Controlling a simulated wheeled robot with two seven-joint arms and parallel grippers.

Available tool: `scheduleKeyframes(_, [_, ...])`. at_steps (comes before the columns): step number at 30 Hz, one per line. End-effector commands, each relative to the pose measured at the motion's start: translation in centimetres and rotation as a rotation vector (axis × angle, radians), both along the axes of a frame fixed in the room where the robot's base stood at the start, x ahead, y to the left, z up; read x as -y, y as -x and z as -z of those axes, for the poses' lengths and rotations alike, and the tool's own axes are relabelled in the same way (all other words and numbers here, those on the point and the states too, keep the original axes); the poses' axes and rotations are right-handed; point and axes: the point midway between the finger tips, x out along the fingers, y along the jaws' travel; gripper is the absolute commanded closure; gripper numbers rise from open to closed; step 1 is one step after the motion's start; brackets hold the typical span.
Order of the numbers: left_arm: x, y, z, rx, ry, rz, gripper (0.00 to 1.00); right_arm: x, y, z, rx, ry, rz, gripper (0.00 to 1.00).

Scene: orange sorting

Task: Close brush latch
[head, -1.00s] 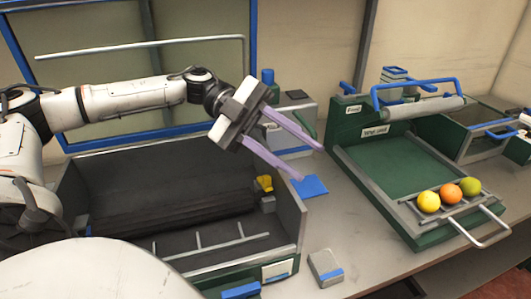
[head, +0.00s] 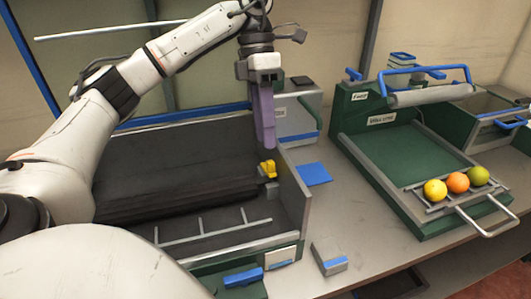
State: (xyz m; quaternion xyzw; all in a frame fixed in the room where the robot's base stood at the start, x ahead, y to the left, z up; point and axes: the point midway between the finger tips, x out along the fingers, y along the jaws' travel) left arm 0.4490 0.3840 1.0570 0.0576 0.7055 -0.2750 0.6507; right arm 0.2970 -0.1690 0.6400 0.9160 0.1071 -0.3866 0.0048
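A small yellow latch piece (head: 267,169) sits at the right end of the dark brush roller (head: 185,198), inside the dark-lined bin (head: 303,190) at left. I cannot tell whether the latch is open or closed. My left gripper (head: 267,145) points down just above the latch, its purple fingers seen edge-on and overlapping. I cannot tell how far apart the fingers are, and no contact with the latch is clear. My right gripper is not in view.
A green tray unit (head: 420,160) with a blue-handled roller (head: 428,94) stands at right. A yellow, an orange and a green fruit (head: 478,176) lie on its front rack. A blue square (head: 314,174) and a grey block (head: 329,259) lie on the bench between.

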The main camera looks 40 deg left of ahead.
Motion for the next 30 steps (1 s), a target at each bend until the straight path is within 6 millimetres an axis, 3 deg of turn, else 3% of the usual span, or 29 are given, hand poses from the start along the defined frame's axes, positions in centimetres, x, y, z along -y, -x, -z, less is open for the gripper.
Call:
scheduleKeyframes(1, [0.3, 0.2, 1.6, -0.003, 0.0, 0.001, 0.66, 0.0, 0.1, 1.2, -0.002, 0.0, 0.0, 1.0])
scheduleKeyframes(3, [0.6, 0.4, 2.7, -0.002, 0.001, 0.002, 0.66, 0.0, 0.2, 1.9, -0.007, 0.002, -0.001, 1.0])
scheduleKeyframes(9, [1.3, 0.7, 4.8, -0.002, 0.0, -0.002, 0.66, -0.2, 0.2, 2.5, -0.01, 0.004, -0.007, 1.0])
scheduleKeyframes(21, [1.6, 0.8, 5.4, 0.002, 0.001, -0.004, 0.66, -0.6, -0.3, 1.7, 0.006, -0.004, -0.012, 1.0])
scheduleKeyframes(27, [1.6, 0.8, 5.4, 0.002, 0.001, -0.004, 0.99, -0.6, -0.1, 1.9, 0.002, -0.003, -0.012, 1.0])
scheduleKeyframes(30, [1.6, 0.8, 5.4, 0.002, 0.001, -0.004, 1.0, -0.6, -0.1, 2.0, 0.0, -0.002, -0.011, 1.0])
